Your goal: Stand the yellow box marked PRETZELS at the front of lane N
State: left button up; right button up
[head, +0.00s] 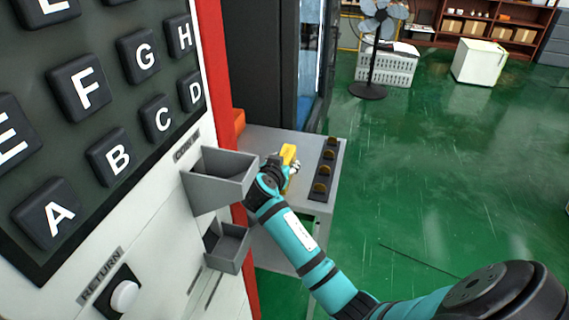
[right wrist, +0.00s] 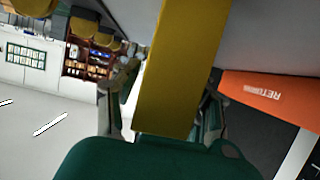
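The yellow box (head: 288,155) is at the far end of my right arm in the head view, over or on a grey table. In the right wrist view the yellow box (right wrist: 178,75) fills the middle, between the two fingers of my right gripper (right wrist: 165,120). The fingers lie against both its sides, so the gripper looks shut on it. No marking on the box is readable. In the head view the right gripper (head: 292,166) is small and partly hidden by its own wrist. Lane N is not seen. My left gripper is not in view.
The machine's lettered keypad (head: 95,110), an upper grey bin (head: 222,190) and a lower grey tray (head: 230,252) are close on the left. The grey table (head: 318,200) holds a dark strip (head: 324,168) with several round gold pieces. Green floor (head: 450,170) is open to the right.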

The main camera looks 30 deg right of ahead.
jog(key=shift+o, duration=0.9)
jog(key=shift+r, duration=0.1)
jog(key=shift+r, duration=0.2)
jog(key=v, duration=0.7)
jog(key=shift+s+a, duration=0.2)
jog(key=shift+f, duration=0.1)
